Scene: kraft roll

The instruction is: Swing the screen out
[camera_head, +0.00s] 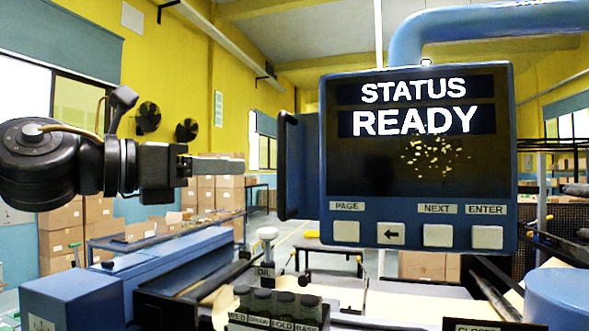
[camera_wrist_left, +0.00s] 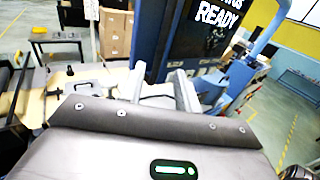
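The screen (camera_head: 416,150) is a dark display in a blue housing, reading "STATUS READY", and hangs from a thick blue arm (camera_head: 490,27). A dark upright handle (camera_head: 290,166) stands on its left side. My left gripper (camera_head: 240,167) is left of the handle, level with it, its fingers pointing right toward it. In the head view they look short of the handle. In the left wrist view, the fingers (camera_wrist_left: 157,78) are apart with nothing seen between them, and the screen (camera_wrist_left: 210,40) is beyond. My right gripper is out of view.
Labelled buttons (camera_head: 415,235) line the screen's lower edge. Blue machine housing (camera_head: 170,270) lies under my left arm. Cardboard boxes (camera_head: 220,195) are stacked far behind.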

